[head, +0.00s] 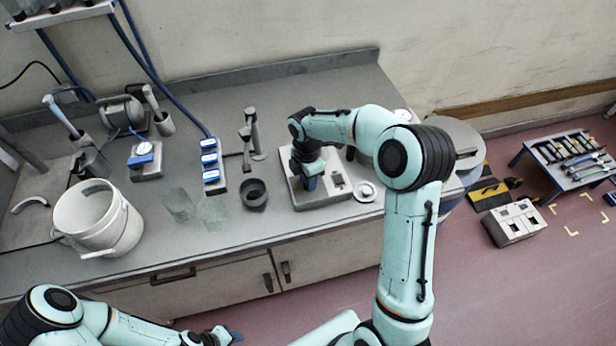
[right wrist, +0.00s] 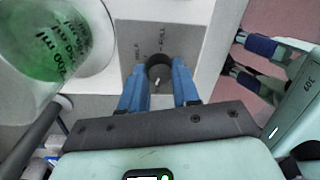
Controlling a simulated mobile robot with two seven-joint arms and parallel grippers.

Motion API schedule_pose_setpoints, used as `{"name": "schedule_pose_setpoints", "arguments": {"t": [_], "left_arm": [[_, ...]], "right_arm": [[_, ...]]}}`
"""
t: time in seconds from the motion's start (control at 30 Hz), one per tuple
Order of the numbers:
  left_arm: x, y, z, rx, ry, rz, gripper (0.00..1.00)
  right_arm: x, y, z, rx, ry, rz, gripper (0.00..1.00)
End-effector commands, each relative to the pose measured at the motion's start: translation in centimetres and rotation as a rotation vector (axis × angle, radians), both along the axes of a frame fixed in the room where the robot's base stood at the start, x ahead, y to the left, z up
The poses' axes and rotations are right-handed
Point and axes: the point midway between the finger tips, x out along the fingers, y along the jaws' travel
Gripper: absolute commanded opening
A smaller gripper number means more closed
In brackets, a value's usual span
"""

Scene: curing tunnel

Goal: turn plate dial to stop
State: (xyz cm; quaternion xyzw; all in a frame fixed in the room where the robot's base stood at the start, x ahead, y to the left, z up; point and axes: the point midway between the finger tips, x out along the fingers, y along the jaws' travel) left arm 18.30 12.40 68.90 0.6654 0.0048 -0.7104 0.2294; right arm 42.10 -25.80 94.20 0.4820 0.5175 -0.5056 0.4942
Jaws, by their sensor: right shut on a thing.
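The plate (head: 330,198) is a pale, boxy unit on the grey bench in the head view, partly hidden by my right arm. In the right wrist view its dial (right wrist: 158,62) is a round black knob on a grey panel (right wrist: 135,33) with small printed markings. My right gripper (head: 309,183) points down over the plate. Its two blue fingers are on either side of the dial and shut on it. A small light mark shows on the near side of the dial. My left gripper (head: 228,335) is low in the head view, off the bench; its jaws are too small to read.
A green-tinted glass vessel (right wrist: 50,40) stands close beside the dial in the right wrist view. A dark cup (head: 254,193), clear beakers (head: 180,205) and a white bucket (head: 97,215) stand left of the plate. A small round white dish (head: 366,192) lies to its right.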

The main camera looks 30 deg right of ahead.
Motion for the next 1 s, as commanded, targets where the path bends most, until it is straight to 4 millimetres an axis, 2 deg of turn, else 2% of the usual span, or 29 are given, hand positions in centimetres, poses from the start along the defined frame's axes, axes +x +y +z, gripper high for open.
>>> {"name": "schedule_pose_setpoints", "arguments": {"t": [0.43, 1.0], "left_arm": [[0.34, 0.01, 0.25, 0.0, -0.003, 0.0, 0.43], [0.35, 0.0, 0.25, 0.0, -0.004, 0.0, 0.43]], "right_arm": [[0.11, 0.01, 0.16, -0.001, -0.005, 0.281, 0.0], [0.1, 0.0, 0.16, -0.002, -0.005, 0.348, 0.0]]}}
